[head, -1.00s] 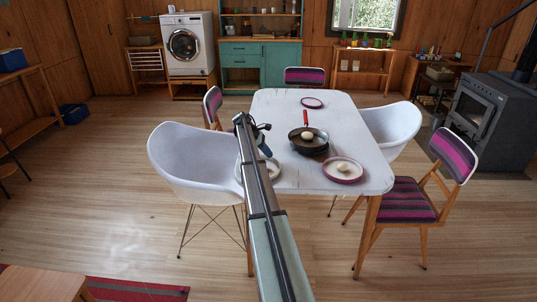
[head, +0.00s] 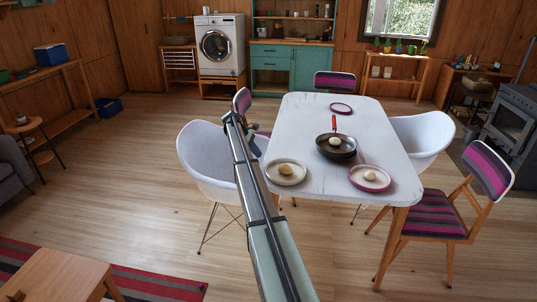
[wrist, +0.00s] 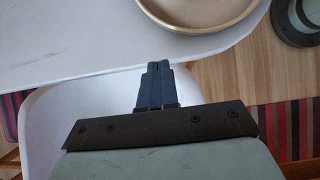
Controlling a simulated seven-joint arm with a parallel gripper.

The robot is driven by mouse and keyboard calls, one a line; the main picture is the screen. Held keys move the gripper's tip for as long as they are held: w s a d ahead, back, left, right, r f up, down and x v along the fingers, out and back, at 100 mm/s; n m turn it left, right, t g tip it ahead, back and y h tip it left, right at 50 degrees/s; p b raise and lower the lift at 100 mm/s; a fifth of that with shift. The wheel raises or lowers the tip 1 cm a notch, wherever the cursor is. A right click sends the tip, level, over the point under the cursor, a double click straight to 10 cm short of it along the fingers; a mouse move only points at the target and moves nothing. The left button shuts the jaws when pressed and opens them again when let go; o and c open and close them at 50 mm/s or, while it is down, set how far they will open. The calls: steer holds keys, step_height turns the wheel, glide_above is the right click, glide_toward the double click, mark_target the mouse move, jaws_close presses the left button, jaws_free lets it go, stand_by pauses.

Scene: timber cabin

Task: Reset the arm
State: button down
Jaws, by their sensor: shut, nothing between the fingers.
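My gripper shows in the wrist view (wrist: 155,68) with its two dark fingers together and nothing between them. It is over the near edge of the white table (wrist: 90,50), beside a plate (wrist: 165,20). In the head view my long arm reaches up the middle to the left edge of the table (head: 310,110). The gripper there is small and mostly hidden behind the arm's end. The plate on the left (head: 286,178) holds a round, pale brown item and stands clear of the arm.
A pan (head: 322,152) with a pale round item and a red handle stands on the table. Pink-rimmed plates (head: 370,187) (head: 341,108) are there too. A white chair (head: 200,170) stands close beside my arm.

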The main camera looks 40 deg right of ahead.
steer(key=w+a, duration=0.4)
steer(key=shift+w+a, duration=0.35)
